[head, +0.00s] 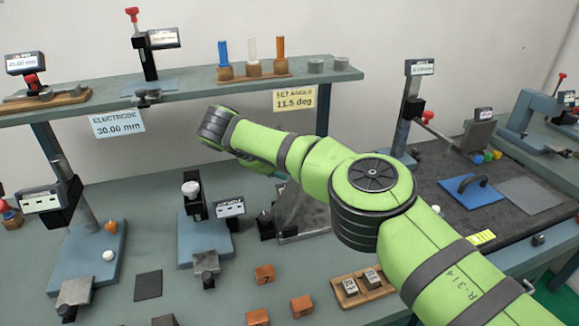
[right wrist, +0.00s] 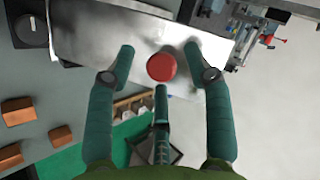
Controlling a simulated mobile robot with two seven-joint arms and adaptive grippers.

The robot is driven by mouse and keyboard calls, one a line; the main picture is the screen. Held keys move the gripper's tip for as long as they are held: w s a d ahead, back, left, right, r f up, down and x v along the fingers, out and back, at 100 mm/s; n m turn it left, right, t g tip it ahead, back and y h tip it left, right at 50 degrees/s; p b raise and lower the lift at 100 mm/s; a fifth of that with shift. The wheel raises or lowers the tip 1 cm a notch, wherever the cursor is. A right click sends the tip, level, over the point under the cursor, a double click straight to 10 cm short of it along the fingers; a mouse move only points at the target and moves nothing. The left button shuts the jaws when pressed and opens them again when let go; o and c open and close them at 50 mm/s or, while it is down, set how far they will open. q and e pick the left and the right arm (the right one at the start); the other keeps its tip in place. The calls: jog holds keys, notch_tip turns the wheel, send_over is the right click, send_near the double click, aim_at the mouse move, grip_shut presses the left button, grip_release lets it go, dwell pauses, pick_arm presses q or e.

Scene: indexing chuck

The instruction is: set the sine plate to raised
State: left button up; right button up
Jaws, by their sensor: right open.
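A shiny grey metal plate (right wrist: 90,32), which looks like the sine plate, lies under my right gripper in the right wrist view. A round red knob (right wrist: 161,67) shows against it. In the head view, part of a grey plate (head: 308,207) shows below my right forearm, which hides the rest. My right gripper (right wrist: 159,52) is open, its fingers on either side of the knob in the picture with a gap on both sides; I cannot tell the height between them. In the head view my right arm hides this gripper. My left gripper is not in view.
A label reading 11.5 deg (head: 294,101) hangs on the shelf (head: 190,88). Gauge stands (head: 205,235) and (head: 90,240) occupy the bench's left. Orange blocks (head: 264,274) and a wooden tray (head: 347,299) lie in front. A dark mat (head: 440,180) is at right.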

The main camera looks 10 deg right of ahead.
jog(key=v, duration=1.2)
jog(key=shift+a, duration=0.1)
